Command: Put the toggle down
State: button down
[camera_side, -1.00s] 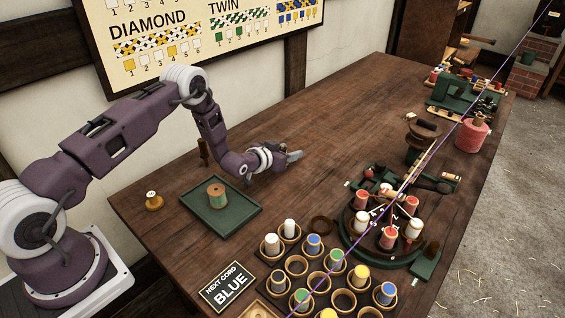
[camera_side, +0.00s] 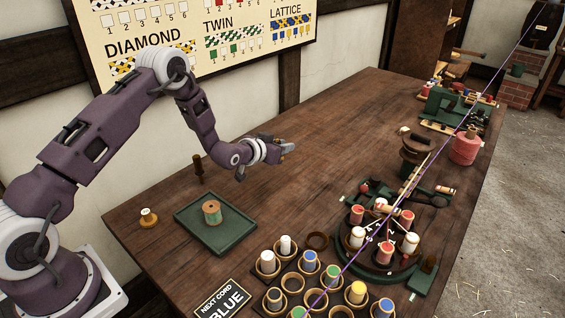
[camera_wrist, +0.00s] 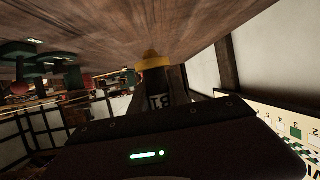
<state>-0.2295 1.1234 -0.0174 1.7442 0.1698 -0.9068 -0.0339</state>
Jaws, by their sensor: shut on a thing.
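My gripper (camera_side: 287,147) is above the far side of the wooden table, near the wall, with its fingers pointing right in the side view. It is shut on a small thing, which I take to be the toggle. In the wrist view the toggle (camera_wrist: 152,61) shows a yellow-orange end standing out beyond the fingers, with a dark, pale-lettered part below it. The rest of it is hidden by the fingers and wrist. It appears clear of the table. In the side view the toggle is too small to make out well.
A green tray (camera_side: 191,224) with a spool stands below left of my gripper, by an upright brown peg (camera_side: 198,168) and a small bobbin (camera_side: 149,218). A braiding disc (camera_side: 345,235) and bobbin cups lie right. A purple cord crosses the view. The table's middle is bare.

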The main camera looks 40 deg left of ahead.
jog(key=s+a+r+n+g+y, duration=0.2)
jog(key=a+n+y, duration=0.35)
jog(key=a, duration=0.95)
jog(key=shift+y, duration=0.35)
jog(key=f, duration=0.9)
jog(key=shift+s+a+f, duration=0.2)
jog(key=shift+f, duration=0.2)
jog(key=shift+f, duration=0.1)
jog(key=c, duration=1.3)
grip_release()
jog(key=shift+o, duration=0.2)
